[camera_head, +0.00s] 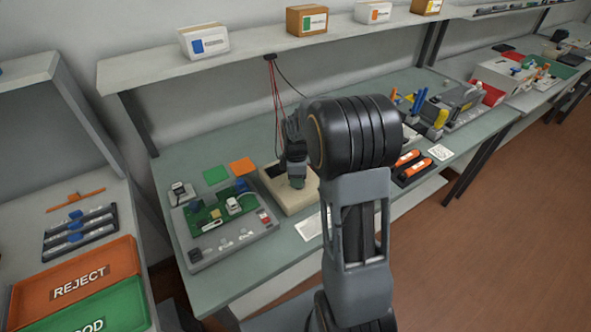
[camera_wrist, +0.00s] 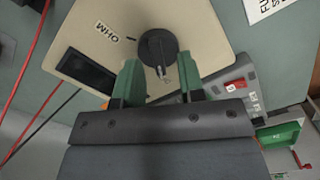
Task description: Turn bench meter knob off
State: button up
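The bench meter is a beige box (camera_head: 285,205) on the bench in the head view, partly hidden behind my arm. In the wrist view its face (camera_wrist: 105,18) carries a dark display (camera_wrist: 88,70), an "OHM" label and a short black tick. The round black knob (camera_wrist: 157,42) is on the face, with a small light part at its lower edge. My gripper (camera_wrist: 159,70) is open, its two green fingers apart at the near side of the knob. Whether they touch it I cannot tell. In the head view my gripper (camera_head: 297,182) is over the meter, and the knob is hidden.
A grey fixture with a green circuit board (camera_head: 215,212) stands left of the meter. Red and black leads (camera_head: 275,95) hang behind it. Orange-black cartridges (camera_head: 412,168) lie to the right. A shelf (camera_head: 240,62) with boxes runs above. A white card (camera_head: 310,225) lies in front.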

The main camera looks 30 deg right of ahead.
notch_tip(320, 180, up, 14)
jog(key=shift+f, duration=0.15)
dwell(0.3)
dwell(0.4)
jog(key=s+a+f+m+t, duration=0.1)
jog(key=s+a+m+t, duration=0.1)
jog(key=s+a+m, duration=0.2)
jog(key=s+a+f+m+t, duration=0.1)
jog(key=s+a+m, duration=0.4)
jog(key=s+m, duration=0.4)
jog(key=shift+s+t, duration=0.4)
jog(key=shift+s, duration=1.35)
